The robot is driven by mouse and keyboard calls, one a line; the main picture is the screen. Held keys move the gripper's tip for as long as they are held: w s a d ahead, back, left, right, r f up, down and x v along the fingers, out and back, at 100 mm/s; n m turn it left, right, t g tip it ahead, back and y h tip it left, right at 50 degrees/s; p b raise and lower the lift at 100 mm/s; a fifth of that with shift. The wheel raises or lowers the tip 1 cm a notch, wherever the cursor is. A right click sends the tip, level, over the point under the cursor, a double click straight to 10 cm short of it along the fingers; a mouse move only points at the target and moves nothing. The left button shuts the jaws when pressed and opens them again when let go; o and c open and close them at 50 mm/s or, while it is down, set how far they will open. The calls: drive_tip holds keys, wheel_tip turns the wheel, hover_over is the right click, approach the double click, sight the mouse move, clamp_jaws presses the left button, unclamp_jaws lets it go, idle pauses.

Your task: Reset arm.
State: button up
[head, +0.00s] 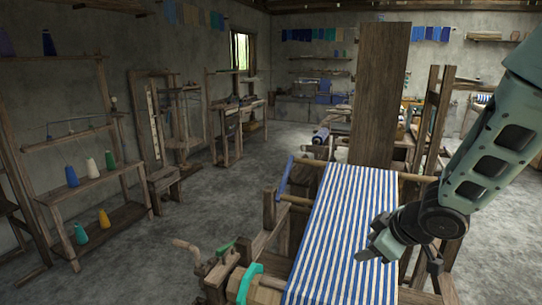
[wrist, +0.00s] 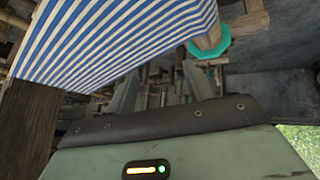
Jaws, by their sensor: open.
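My gripper (head: 378,250) is at the right end of the blue-and-white striped cloth (head: 338,215) in the head view, and appears to be above it. Its fingers are apart and nothing is between them in the wrist view (wrist: 160,84). The striped cloth also fills the upper left of the wrist view (wrist: 110,38). My arm comes in from the right edge of the head view. I cannot tell how large the gap between gripper and cloth is.
A turquoise ring (head: 246,284) is on the wooden roller at the front left. A rack with thread cones (head: 72,176) stands at the far left. The grey floor between is clear.

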drive_tip(key=s+a+r+g+h, duration=0.1)
drive_tip(key=s+a+r+g, duration=0.1)
drive_tip(key=s, duration=0.7)
drive_tip(key=s+a+r+m+g+h, duration=0.1)
drive_tip(key=s+a+r+g, duration=0.1)
drive_tip(key=s, duration=0.7)
drive_tip(key=s+a+r+m+g, duration=0.1)
drive_tip(key=s+a, duration=0.3)
drive_tip(key=s, duration=0.6)
drive_tip(key=shift+a+r+g+h, duration=0.25)
drive_tip(key=shift+r+g+h, duration=0.2)
drive_tip(key=shift+g, duration=0.35)
